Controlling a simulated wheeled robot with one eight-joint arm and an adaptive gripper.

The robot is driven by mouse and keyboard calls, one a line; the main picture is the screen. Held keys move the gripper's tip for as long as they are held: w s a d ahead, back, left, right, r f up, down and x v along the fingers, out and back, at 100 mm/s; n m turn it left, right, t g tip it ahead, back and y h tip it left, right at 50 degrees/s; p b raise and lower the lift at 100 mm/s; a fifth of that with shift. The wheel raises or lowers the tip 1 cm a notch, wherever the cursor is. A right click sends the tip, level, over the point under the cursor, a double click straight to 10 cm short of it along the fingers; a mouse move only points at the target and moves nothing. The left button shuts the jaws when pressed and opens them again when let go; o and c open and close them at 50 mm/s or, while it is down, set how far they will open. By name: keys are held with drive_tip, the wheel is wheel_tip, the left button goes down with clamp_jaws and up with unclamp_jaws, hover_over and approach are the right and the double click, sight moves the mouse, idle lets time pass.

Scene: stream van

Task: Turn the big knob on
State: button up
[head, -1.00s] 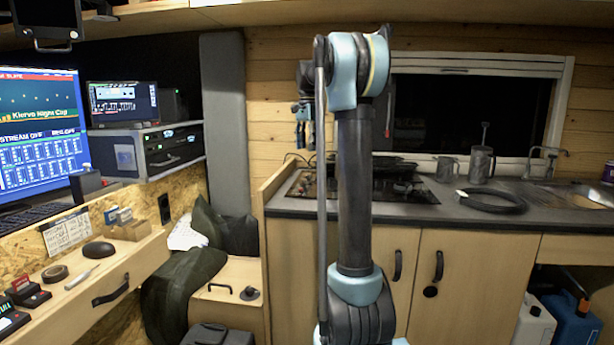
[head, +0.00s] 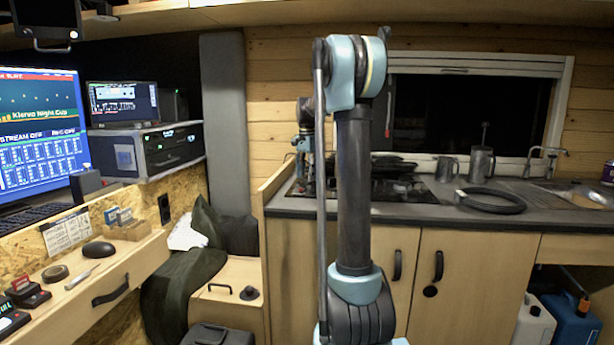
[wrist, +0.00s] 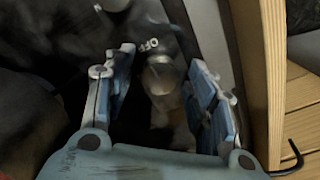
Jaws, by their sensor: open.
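My gripper (wrist: 160,65) is open, with one blue-grey finger on each side of the knob. I cannot tell whether the fingers touch it. A second round knob (wrist: 113,4) is partly cut off at the top edge. In the head view my gripper (head: 304,172) hangs low over the left end of the black cooktop (head: 408,190). The knobs cannot be made out there, and my arm hides part of the cooktop.
A wooden side panel (head: 283,178) stands just left of my gripper, and its edge also shows in the wrist view (wrist: 262,80).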

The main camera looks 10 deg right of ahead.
drive_tip(key=c, duration=1.1)
drive_tip(key=shift+o, duration=0.2)
drive_tip(key=shift+n, duration=0.3)
drive_tip(key=n, duration=0.3)
drive_tip(key=shift+w, duration=0.1)
drive_tip(key=n, duration=0.9)
drive_tip(key=shift+n, duration=2.6)
